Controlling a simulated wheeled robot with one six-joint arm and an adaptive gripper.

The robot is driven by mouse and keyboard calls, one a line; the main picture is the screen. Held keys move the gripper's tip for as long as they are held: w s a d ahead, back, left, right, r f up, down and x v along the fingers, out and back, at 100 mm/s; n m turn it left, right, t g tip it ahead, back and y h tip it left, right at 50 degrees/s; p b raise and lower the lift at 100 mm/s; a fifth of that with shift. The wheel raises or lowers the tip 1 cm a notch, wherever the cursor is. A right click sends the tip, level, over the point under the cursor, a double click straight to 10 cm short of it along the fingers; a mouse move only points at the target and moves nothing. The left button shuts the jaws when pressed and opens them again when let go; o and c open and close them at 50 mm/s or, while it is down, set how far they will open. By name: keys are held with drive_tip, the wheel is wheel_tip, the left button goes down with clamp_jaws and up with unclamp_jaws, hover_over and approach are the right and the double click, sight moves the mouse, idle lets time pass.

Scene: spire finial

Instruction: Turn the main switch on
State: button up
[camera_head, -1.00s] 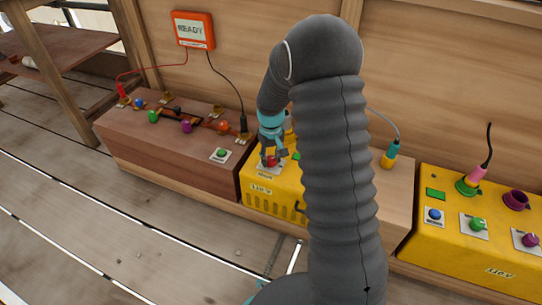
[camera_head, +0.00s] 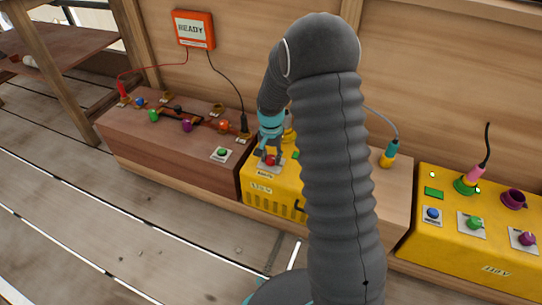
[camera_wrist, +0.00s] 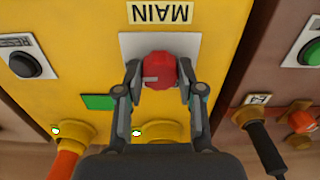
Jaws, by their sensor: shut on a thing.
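The main switch is a red knob (camera_wrist: 160,72) on a white plate, under an upside-down "MAIN" label (camera_wrist: 160,13) in the wrist view. Its pale mark points left there. My gripper (camera_wrist: 157,82) has one finger on each side of the knob and is shut on it. In the head view, my gripper (camera_head: 269,152) reaches down onto the red knob (camera_head: 270,161) at the front of the middle yellow box (camera_head: 262,190). Small lamps (camera_wrist: 137,133) glow on this box in the wrist view. My arm hides the box's right part in the head view.
A brown box (camera_head: 150,155) with plugs and a green button stands left. A second yellow box (camera_head: 455,245) with knobs and lit lamps (camera_head: 432,174) stands right. An orange "READY" display (camera_head: 193,30) hangs on the wall. The plank floor in front is largely clear.

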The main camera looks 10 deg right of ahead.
sight(271, 157)
drive_tip(key=shift+m, duration=0.3)
idle(0.4)
drive_tip(key=o, duration=1.1)
drive_tip(key=shift+o, duration=0.2)
wheel_tip(271, 157, up, 12)
